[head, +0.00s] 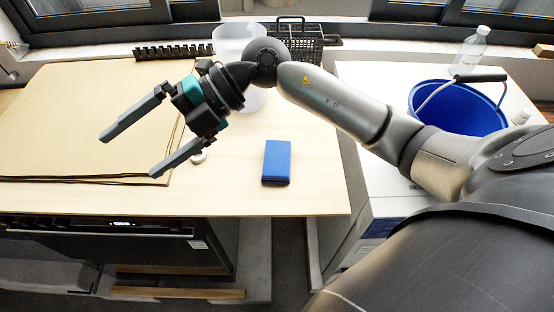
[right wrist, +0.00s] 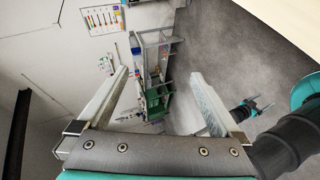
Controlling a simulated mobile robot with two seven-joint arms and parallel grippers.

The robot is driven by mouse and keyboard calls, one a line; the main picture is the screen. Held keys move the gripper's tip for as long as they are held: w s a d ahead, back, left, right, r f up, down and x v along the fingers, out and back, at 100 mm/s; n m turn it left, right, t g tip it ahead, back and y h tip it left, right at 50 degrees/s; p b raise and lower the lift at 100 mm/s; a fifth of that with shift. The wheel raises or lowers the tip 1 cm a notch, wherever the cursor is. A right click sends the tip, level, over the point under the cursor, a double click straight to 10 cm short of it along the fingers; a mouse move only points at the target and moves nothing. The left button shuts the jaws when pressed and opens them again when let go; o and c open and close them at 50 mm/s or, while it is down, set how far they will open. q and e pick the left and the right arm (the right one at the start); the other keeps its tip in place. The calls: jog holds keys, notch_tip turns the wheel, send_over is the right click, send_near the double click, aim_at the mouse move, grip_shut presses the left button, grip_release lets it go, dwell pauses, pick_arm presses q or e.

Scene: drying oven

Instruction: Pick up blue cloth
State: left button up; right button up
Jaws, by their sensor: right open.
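The blue cloth (head: 277,162) is a neat, flat blue rectangle. It lies on the pale wooden tabletop near its front right part in the head view. My right gripper (head: 129,156) is open and empty, its two grey fingers spread apart. It is over the brown sheets, to the left of the cloth and clear of it. In the right wrist view my right gripper (right wrist: 160,88) has nothing between its fingers, and the cloth does not show.
Stacked brown sheets (head: 75,115) cover the table's left. A clear container (head: 228,42), a black rack (head: 172,51) and a black basket (head: 298,45) stand at the back. A blue bucket (head: 458,105) and a bottle (head: 470,48) are on the right. Bare wood surrounds the cloth.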

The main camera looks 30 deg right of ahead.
jog(key=w+d+f+h, duration=0.1)
jog(key=d+f+h, duration=0.4)
jog(key=d, duration=0.2)
jog(key=m+g+h, duration=0.1)
jog(key=m+h, duration=0.3)
jog(key=h, duration=0.5)
send_over(277, 154)
jog(key=f, duration=1)
jog(key=shift+s+d, duration=0.1)
jog(key=shift+s, duration=0.1)
jog(key=shift+w+f, duration=0.2)
jog(key=shift+f, duration=2.75)
jog(key=shift+c, duration=0.2)
jog(key=c, duration=1.1)
jog(key=shift+r, duration=0.15)
